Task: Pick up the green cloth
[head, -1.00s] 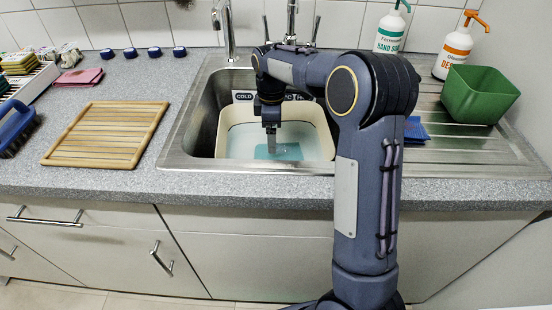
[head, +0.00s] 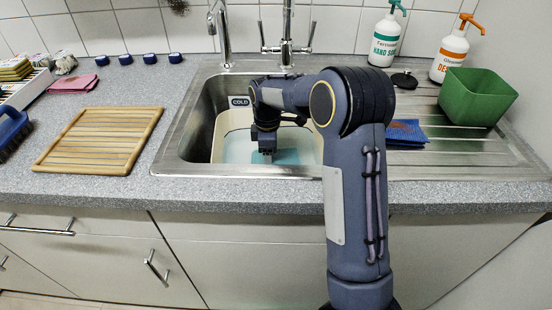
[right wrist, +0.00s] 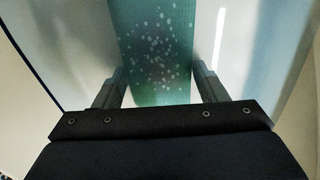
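The green cloth (head: 287,157) is teal and lies in the pale basin (head: 217,148) standing in the sink. In the right wrist view the cloth (right wrist: 155,50) is a strip with many white specks. My right gripper (head: 264,158) reaches down into the basin at the cloth. In the right wrist view my right gripper (right wrist: 158,82) is open, with one finger on each side of the strip. I cannot tell whether the fingers touch it. My arm hides part of the basin. My left gripper is not in view.
The tap (head: 221,35) and mixer (head: 288,40) stand behind the sink. A blue cloth (head: 408,132), a black plug (head: 404,80), a green tub (head: 470,98) and two pump bottles are on the right. A wooden rack (head: 100,140) and pink cloth (head: 72,80) lie on the left.

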